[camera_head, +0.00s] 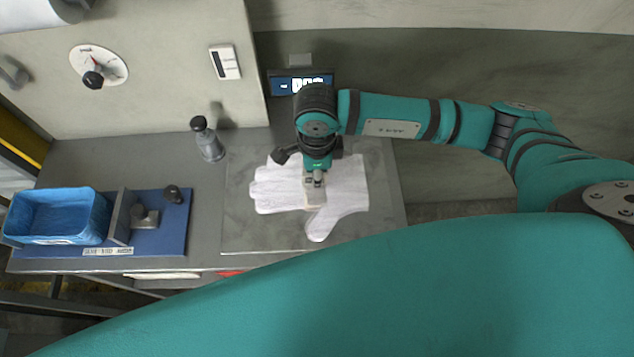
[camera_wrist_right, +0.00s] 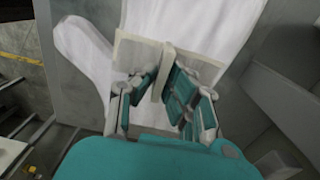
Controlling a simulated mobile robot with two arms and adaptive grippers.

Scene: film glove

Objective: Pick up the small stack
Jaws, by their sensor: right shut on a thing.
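A white glove shape (camera_head: 345,185) lies flat on the grey plate (camera_head: 240,215) of the bench, its fingers to the left and its thumb toward the front. The small stack (camera_head: 315,200) is a thin beige block at the glove's middle. My right gripper (camera_head: 314,178) points down over it and is shut on the stack. In the right wrist view the beige stack (camera_wrist_right: 135,53), with a pale band across it, shows between my gripper's fingers (camera_wrist_right: 160,92), in front of the white glove shape (camera_wrist_right: 190,25). I cannot tell whether it touches the glove. My left gripper is out of view.
A blue bin (camera_head: 98,218) stands on a blue board (camera_head: 172,238) with a metal bracket and a black knob at the left. A small display (camera_head: 285,86) is at the back. A teal arm link of mine fills the foreground.

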